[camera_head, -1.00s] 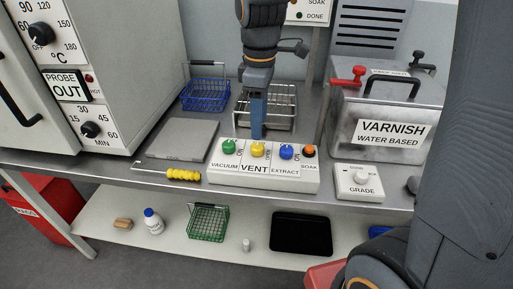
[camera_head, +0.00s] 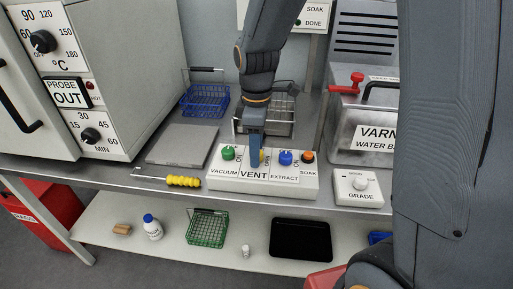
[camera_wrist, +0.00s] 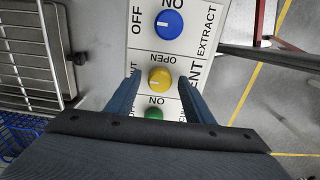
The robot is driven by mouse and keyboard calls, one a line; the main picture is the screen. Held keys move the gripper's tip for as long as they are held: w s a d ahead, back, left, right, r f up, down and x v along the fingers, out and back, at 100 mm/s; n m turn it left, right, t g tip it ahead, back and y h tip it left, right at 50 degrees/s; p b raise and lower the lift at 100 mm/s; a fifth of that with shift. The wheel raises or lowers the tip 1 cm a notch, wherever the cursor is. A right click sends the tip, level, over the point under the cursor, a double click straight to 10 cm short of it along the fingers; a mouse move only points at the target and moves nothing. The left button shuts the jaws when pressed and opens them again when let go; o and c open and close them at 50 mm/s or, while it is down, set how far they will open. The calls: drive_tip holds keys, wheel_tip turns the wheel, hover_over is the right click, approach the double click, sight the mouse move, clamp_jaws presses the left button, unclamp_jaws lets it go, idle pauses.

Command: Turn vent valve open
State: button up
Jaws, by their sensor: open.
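The vent valve is a yellow knob (camera_wrist: 159,78) on a white control panel (camera_head: 215,180), between the green vacuum knob (camera_head: 228,153) and the blue extract knob (camera_head: 286,157). In the wrist view the yellow knob lies between the two blue fingers of my gripper (camera_wrist: 160,92), with a gap on each side. The word OPEN is printed beside it, and a pale pointer line shows on the knob. In the head view my gripper (camera_head: 256,158) points down over the knob and hides most of it.
An orange soak button (camera_head: 307,157) is at the panel's right end. A grade dial box (camera_head: 359,187) and a varnish tank (camera_head: 358,140) stand to the right. A wire rack (camera_head: 281,123) is behind, a flat grey plate (camera_head: 183,145) to the left, and a yellow-handled tool (camera_head: 183,181) at the front edge.

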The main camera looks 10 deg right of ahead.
drive_tip(key=c, duration=1.1)
drive_tip(key=shift+o, duration=0.3)
drive_tip(key=shift+m+p, duration=0.3)
drive_tip(key=m+p, duration=0.2)
drive_tip(key=m, duration=0.1)
drive_tip(key=shift+r+m+p, duration=0.1)
drive_tip(key=shift+m+p, duration=0.25)
drive_tip(key=shift+m, duration=0.05)
drive_tip(key=m+p, duration=0.2)
drive_tip(key=m, duration=0.2)
drive_tip(key=shift+m, duration=0.3)
drive_tip(key=m+p, duration=0.2)
drive_tip(key=m, duration=0.2)
drive_tip(key=m+p, duration=0.2)
drive_tip(key=m, duration=0.2)
drive_tip(key=shift+w+m, duration=0.1)
drive_tip(key=shift+m, duration=0.5)
